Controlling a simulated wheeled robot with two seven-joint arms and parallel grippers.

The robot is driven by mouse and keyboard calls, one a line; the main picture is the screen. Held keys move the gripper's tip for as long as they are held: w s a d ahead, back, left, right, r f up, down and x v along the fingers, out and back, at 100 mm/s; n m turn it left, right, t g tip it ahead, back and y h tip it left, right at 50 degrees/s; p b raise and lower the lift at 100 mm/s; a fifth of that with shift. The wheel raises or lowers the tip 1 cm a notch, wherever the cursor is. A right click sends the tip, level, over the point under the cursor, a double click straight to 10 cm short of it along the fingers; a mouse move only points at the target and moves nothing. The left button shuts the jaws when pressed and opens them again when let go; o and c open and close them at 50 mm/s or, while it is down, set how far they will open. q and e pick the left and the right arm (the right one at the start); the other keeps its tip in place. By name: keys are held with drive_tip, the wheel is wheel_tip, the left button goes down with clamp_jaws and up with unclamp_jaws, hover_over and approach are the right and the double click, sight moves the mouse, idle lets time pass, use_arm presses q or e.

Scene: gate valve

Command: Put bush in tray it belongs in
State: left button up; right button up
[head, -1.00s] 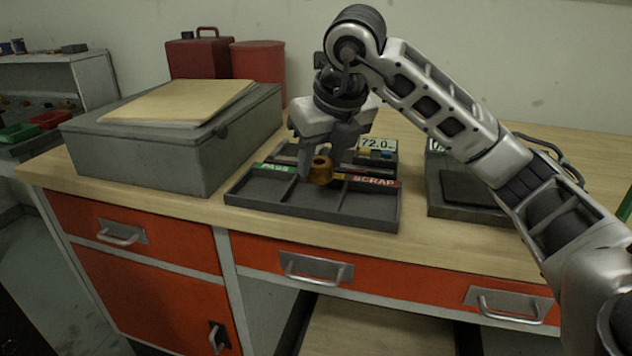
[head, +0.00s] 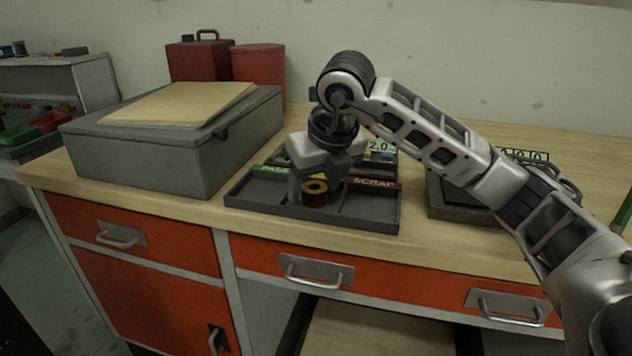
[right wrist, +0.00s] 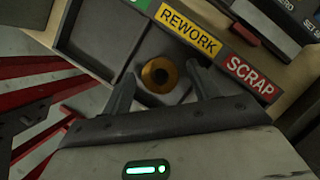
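The bush (head: 314,193) is a short brass-coloured ring with a hole through it, upright in the middle compartment of the dark sorting tray (head: 370,221). In the right wrist view the bush (right wrist: 160,75) is in front of the yellow REWORK label (right wrist: 187,29). The red SCRAP label (right wrist: 249,76) is to its right, and a green PASS label (head: 273,170) marks the left compartment. My right gripper (right wrist: 160,88) points down into the tray, its fingers on either side of the bush with gaps showing, so it is open. My left gripper is not in view.
A large grey box (head: 150,158) with a board on top stands left of the tray. A gauge with a display (head: 381,148) is behind it, partly hidden by my gripper. Another grey device (head: 455,211) is to the right. The bench front edge is close before the tray.

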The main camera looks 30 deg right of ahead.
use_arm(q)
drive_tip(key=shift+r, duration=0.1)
use_arm(e)
drive_tip(key=shift+r, duration=0.2)
use_arm(q)
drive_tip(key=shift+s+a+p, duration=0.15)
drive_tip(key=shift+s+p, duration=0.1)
drive_tip(key=shift+p, duration=0.7)
use_arm(e)
drive_tip(key=v, duration=1.2)
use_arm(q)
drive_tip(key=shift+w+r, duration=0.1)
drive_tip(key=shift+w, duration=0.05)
